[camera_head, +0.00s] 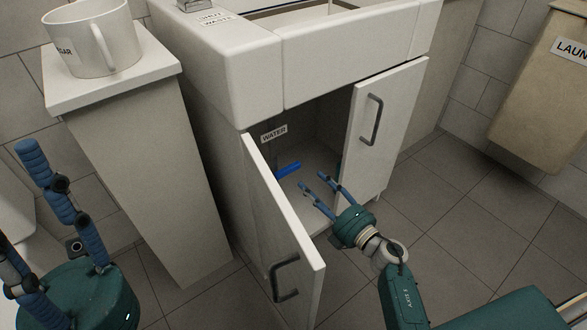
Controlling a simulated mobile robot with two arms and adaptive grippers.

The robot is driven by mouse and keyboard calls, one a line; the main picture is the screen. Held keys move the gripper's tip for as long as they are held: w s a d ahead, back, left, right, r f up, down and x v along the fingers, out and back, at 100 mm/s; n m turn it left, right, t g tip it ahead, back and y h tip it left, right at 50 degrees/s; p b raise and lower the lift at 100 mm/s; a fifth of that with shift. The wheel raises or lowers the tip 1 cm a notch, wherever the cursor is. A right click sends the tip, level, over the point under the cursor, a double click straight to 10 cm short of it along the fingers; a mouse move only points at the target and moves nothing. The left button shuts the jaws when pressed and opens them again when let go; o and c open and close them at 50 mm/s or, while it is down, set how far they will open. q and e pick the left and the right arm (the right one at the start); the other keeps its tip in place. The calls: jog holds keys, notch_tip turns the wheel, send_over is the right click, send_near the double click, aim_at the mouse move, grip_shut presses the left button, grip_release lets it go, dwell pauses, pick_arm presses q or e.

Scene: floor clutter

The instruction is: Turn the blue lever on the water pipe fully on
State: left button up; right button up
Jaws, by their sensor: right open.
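The blue lever (288,169) shows inside the open cabinet under the sink, near a label reading WATER (274,134). It lies slightly slanted, close to level. The pipe behind it is too dark to make out. My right gripper (313,186) is at the cabinet opening, with its two blue fingers spread and empty. Its fingertips are a little right of and below the lever, apart from it in the picture. My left gripper (32,205) is at the lower left, its blue fingers raised and apart, with nothing between them.
The left cabinet door (285,235) stands wide open toward me; the right door (385,130) is ajar, beside my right gripper. A narrow white stand (150,150) with a mug (95,40) is at left. The tiled floor at right is clear.

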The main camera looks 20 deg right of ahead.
aim_at(294, 168)
jog(key=b+x, duration=0.2)
jog(key=x, duration=0.5)
jog(key=shift+w+f, duration=0.1)
jog(key=shift+w, duration=0.05)
jog(key=shift+w+a, duration=0.2)
jog(key=shift+w, duration=0.2)
jog(key=shift+c, duration=0.2)
grip_shut()
